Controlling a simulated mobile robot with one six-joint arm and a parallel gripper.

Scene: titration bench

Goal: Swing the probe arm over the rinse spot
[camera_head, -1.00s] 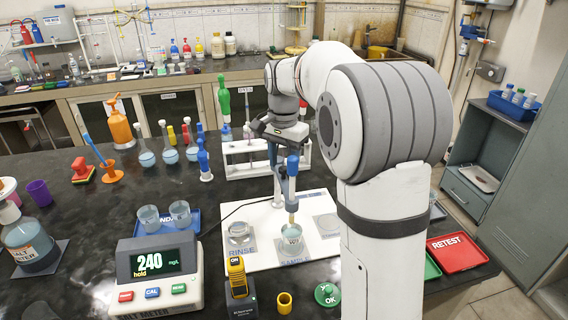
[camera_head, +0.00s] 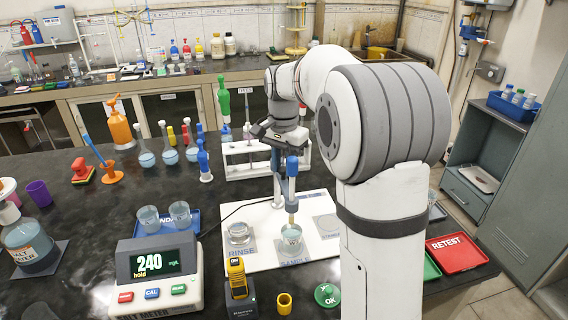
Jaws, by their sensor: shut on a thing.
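The probe arm (camera_head: 292,166) has a blue top and a pale tip that points down over the sample beaker (camera_head: 291,241). The tip is at or inside the beaker's mouth; I cannot tell how deep. My gripper (camera_head: 281,142) is at the blue top of the probe arm and shut on it; its fingers are partly hidden. The rinse spot (camera_head: 241,252), marked RINSE, lies to the left on the white board (camera_head: 262,262). A clear glass dish (camera_head: 239,233) stands on it. A third spot (camera_head: 327,223) is at the right of the board, partly hidden by my arm.
The meter (camera_head: 156,271) reads 240 with "hold". A yellow-and-black device (camera_head: 237,278) and a yellow cup (camera_head: 284,303) stand in front of the board. A blue tray (camera_head: 153,228) with two beakers is at the left. A white rack (camera_head: 247,157) stands behind.

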